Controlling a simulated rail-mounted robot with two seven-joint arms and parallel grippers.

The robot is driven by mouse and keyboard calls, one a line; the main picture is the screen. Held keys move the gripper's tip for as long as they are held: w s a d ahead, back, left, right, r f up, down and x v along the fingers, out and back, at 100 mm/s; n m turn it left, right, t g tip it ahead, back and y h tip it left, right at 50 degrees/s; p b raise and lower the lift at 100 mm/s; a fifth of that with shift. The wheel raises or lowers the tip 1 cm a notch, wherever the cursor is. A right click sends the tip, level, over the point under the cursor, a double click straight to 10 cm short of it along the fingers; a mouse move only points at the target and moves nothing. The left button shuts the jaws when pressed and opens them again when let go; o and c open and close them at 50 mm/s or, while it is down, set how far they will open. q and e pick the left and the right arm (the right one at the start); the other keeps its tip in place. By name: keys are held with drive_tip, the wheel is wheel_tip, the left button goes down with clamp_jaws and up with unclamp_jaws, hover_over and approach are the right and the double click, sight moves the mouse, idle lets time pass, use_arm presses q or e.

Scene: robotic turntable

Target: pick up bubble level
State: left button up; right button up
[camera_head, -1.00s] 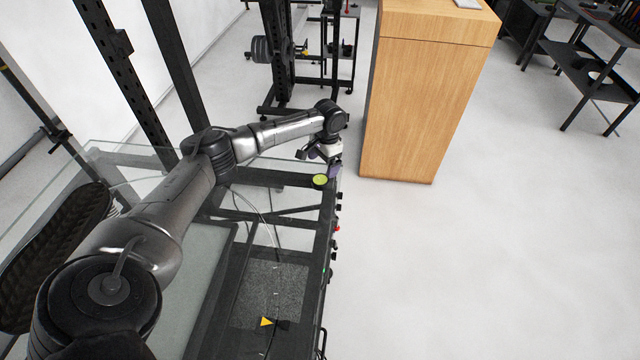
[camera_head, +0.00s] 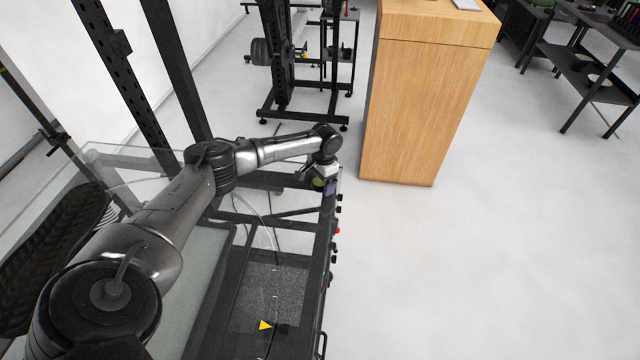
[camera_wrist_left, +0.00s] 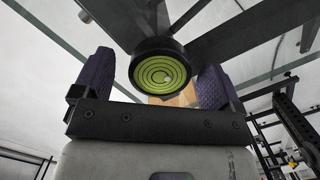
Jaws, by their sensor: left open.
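The bubble level (camera_head: 318,184) is a round green disc with dark rings in a black housing. In the head view it is at the far right corner of the glass-topped frame, partly hidden by my left gripper (camera_head: 326,186). In the left wrist view the bubble level (camera_wrist_left: 160,75) faces the camera between the two purple fingers of my left gripper (camera_wrist_left: 156,82). The jaws are open, with a visible gap on at least the left side of the level. My right gripper is not in view.
A glass-topped black frame (camera_head: 285,180) lies under my left arm, with a yellow triangle marker (camera_head: 265,325) near the front. A wooden cabinet (camera_head: 420,110) stands close to the right of the gripper. The floor (camera_head: 480,270) at right is clear.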

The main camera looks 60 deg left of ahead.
use_arm(q)
drive_tip(key=shift+c, duration=0.3)
drive_tip(key=c, duration=1)
drive_tip(key=shift+r, duration=0.1)
